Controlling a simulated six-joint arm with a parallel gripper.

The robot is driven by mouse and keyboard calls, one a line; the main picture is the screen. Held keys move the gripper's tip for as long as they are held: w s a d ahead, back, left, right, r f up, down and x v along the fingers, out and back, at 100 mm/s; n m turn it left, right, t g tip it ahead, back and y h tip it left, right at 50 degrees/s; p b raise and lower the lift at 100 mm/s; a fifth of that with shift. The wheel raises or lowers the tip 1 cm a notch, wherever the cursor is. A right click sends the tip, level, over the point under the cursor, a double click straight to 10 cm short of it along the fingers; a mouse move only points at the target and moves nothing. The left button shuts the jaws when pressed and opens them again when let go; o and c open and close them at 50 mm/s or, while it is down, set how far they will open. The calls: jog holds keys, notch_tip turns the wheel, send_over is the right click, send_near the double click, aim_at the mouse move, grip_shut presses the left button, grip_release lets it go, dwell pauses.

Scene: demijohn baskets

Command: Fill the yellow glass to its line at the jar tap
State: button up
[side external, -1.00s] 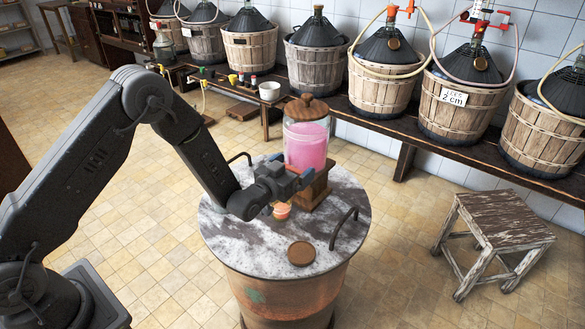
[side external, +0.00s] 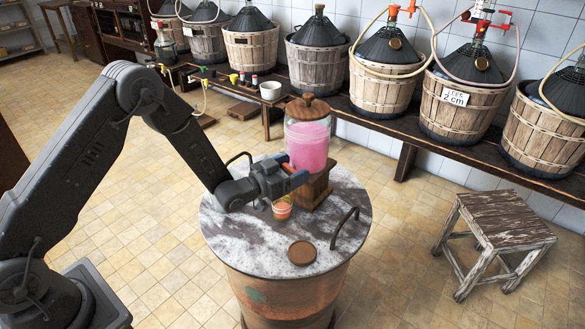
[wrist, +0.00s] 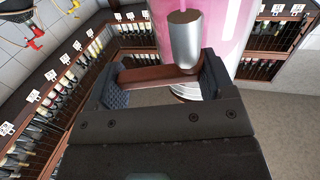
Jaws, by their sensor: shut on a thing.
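The lidded glass jar (side external: 307,147) holds pink liquid and stands on a wooden stand (side external: 315,192) on the drum top. My gripper (side external: 290,178) is at the jar's front near its base. In the wrist view my gripper (wrist: 165,85) is shut on the red-brown tap lever (wrist: 150,79), which spans between the fingers. The silver tap body (wrist: 184,45) is just beyond it. The yellow glass (side external: 282,210) stands upright on the drum just below my gripper, looking orange-pink inside. Its line, its exact level and any stream from the tap cannot be made out.
The round drum top (side external: 240,235) has a loose brown lid (side external: 301,253) near its front and a dark handle (side external: 344,228) at right. A worn stool (side external: 500,235) stands at right. Demijohn baskets (side external: 455,105) line the rear bench.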

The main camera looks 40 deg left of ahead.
jog(key=shift+m+h, duration=0.3)
jog(key=shift+h, duration=0.2)
jog(key=o, duration=0.9)
jog(key=v, duration=1.4)
jog(key=shift+r, duration=0.15)
